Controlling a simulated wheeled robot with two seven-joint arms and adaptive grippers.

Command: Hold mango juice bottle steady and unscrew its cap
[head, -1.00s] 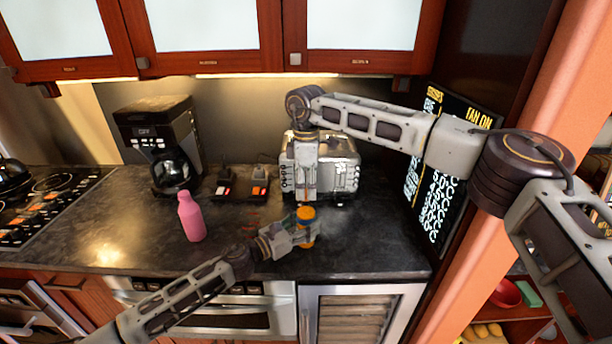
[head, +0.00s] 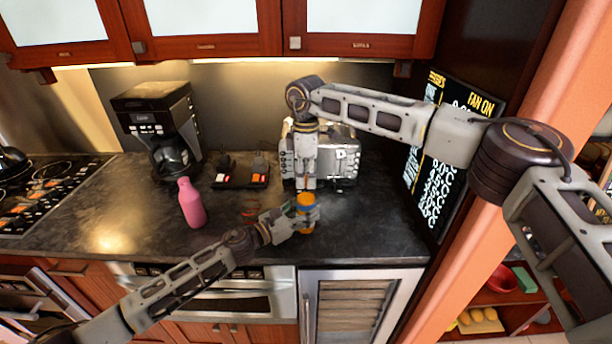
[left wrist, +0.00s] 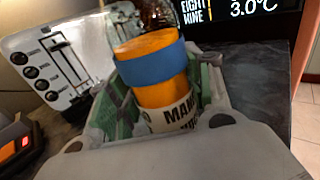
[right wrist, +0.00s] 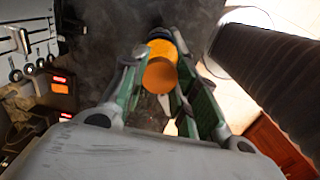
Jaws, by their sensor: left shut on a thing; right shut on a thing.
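The mango juice bottle (head: 306,213) has orange contents and a blue band. It also shows in the left wrist view (left wrist: 163,90), with part of a white label. My left gripper (head: 304,212) is shut around its lower body and holds it upright above the counter near the front edge. My right gripper (head: 305,187) points straight down from above, with its fingertips at the bottle's top. In the right wrist view it is shut on the orange-brown cap (right wrist: 160,76). Whether the cap is loose from the neck cannot be told.
A silver toaster (head: 345,157) stands just behind the grippers. A pink bottle (head: 191,205) stands to the left on the dark counter (head: 110,215). A coffee maker (head: 160,130) is at the back left. A lit menu board (head: 440,165) stands at the right. The counter's front left is clear.

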